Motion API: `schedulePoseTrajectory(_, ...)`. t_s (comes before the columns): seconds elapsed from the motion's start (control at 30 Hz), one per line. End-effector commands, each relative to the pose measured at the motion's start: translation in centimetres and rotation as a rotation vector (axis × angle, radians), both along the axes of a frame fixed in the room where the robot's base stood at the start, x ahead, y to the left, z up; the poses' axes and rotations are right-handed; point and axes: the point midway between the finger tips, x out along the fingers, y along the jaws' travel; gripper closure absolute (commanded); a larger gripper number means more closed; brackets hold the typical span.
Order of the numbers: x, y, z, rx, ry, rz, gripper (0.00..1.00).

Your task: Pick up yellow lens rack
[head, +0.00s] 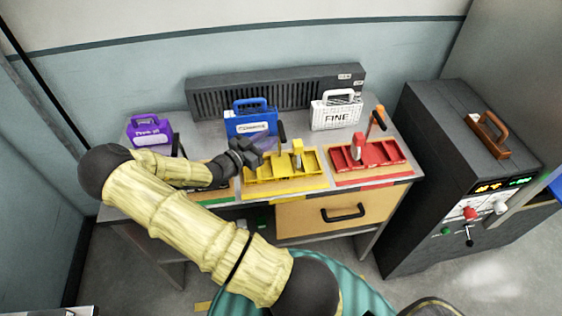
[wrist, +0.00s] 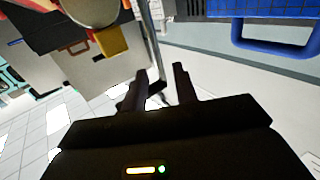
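The yellow lens rack (head: 268,176) sits on the bench, with dividers and an upright yellow handle (head: 297,152). My gripper (head: 250,151) is just left of the rack in the head view, above the bench and near the rack's back left corner. Whether it touches the rack cannot be told. The rack cannot be clearly made out in that view.
A red rack (head: 372,157) stands to the right. Behind are a blue case (head: 250,121), also in the wrist view (wrist: 270,45), and a white case marked FINE (head: 336,112). A purple case (head: 150,131) is at the left. A dark cabinet (head: 440,130) stands right of the bench.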

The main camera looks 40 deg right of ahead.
Motion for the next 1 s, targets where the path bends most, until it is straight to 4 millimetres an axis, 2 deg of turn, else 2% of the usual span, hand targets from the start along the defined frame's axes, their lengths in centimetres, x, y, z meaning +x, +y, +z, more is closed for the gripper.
schedulePoseTrajectory(0.37,0.0,-0.4,0.0,0.000,0.002,0.001,0.71)
schedulePoseTrajectory(0.47,0.0,-1.1,0.2,-0.001,0.004,0.001,0.71)
schedulePoseTrajectory(0.73,0.0,-4.7,0.4,-0.001,0.002,0.001,0.71)
schedulePoseTrajectory(1.0,0.0,-5.4,0.1,0.001,0.000,0.003,0.71)
